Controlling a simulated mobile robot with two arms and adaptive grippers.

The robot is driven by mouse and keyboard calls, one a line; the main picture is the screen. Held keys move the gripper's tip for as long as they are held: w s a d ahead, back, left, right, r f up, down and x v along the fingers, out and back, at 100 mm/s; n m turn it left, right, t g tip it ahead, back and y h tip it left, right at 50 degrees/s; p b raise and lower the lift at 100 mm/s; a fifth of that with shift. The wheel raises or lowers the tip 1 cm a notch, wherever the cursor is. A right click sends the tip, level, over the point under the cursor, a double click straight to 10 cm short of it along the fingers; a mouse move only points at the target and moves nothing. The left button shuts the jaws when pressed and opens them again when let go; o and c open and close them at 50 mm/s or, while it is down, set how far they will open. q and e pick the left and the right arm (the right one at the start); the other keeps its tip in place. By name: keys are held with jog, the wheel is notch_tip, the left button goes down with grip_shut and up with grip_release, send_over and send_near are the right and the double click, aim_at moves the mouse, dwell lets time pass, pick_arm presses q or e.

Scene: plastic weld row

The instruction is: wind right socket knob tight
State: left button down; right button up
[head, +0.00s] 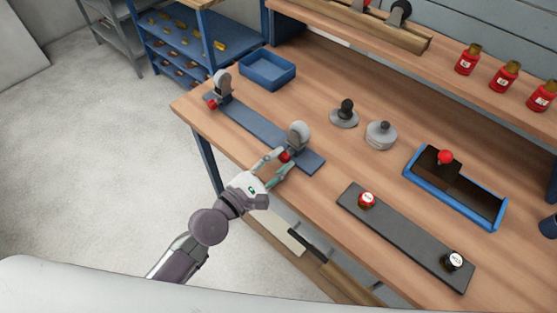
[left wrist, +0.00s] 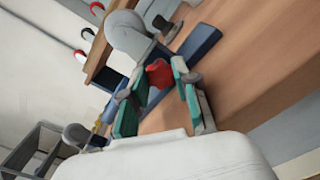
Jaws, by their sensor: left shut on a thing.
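A blue rail (head: 250,122) lies on the wooden bench and bears two grey rounded sockets, each with a red knob low on its side. The right socket (head: 299,133) stands near the rail's right end. Its red knob (head: 285,156) is between the fingers of my left gripper (head: 279,162), which is shut on it. In the left wrist view the red knob (left wrist: 159,73) shows between the green finger pads, with the grey right socket (left wrist: 130,36) just behind. The left socket (head: 223,83) and its knob (head: 212,104) are free. My right gripper is out of view.
A blue tray (head: 267,70) stands behind the rail. Two grey round pieces (head: 381,135) stand right of it. A dark plate (head: 400,232) with two knobs and a blue-rimmed box (head: 455,187) lie further right. Red bottles (head: 504,75) stand on the shelf.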

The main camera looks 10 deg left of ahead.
pick_arm(q)
jog(key=shift+r, duration=0.1)
jog(key=c, duration=0.9)
grip_release()
jog(key=shift+o, duration=0.2)
